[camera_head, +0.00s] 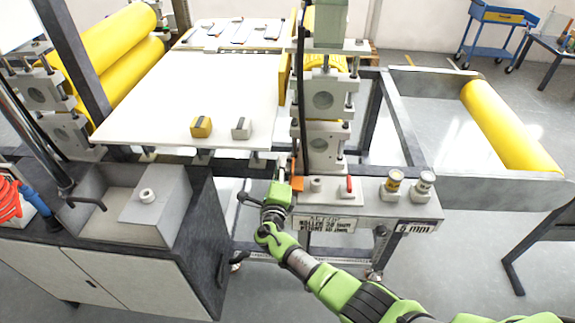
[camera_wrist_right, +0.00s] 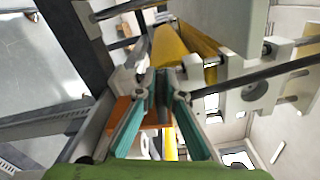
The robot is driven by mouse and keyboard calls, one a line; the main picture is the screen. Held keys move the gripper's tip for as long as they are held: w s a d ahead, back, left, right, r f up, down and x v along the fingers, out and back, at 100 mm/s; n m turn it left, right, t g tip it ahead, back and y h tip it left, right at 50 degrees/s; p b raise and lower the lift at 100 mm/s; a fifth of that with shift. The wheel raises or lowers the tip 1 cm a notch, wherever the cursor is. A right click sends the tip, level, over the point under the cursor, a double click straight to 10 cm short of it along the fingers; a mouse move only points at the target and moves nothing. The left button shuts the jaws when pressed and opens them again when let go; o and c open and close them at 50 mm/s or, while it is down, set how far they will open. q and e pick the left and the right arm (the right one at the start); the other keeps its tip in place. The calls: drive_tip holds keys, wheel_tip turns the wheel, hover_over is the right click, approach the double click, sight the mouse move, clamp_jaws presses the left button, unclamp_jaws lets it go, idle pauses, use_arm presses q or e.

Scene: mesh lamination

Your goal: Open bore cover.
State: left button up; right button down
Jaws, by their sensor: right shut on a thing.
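My right gripper (camera_head: 281,183) reaches from the lower right to the machine's front corner, beside an orange part (camera_head: 298,184). In the right wrist view, its teal fingers (camera_wrist_right: 162,88) are close together on a narrow dark part between the tips. I cannot tell whether this part belongs to the bore cover. The orange part also shows behind the fingers (camera_wrist_right: 123,107). Pale bearing blocks with round grey discs (camera_head: 322,100) stand above the gripper; one disc shows in the right wrist view (camera_wrist_right: 254,91). No bore cover can be made out for certain. My left gripper is out of view.
A white table plate (camera_head: 155,105) lies left of the blocks, carrying a yellow block (camera_head: 201,127) and a grey block (camera_head: 241,128). A red-handled lever (camera_head: 350,186) and two knobs stand on the ledge right of the gripper. A grey cabinet (camera_head: 110,275) stands at the lower left.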

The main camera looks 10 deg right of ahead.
drive_tip(key=shift+a+f+b, duration=0.35)
drive_tip(key=shift+a+f, duration=0.25)
drive_tip(key=shift+f, duration=0.15)
drive_tip(key=c, duration=2.2)
unclamp_jaws()
drive_tip(key=shift+o, duration=0.2)
drive_tip(key=shift+w, duration=0.15)
drive_tip(key=v, duration=1.2)
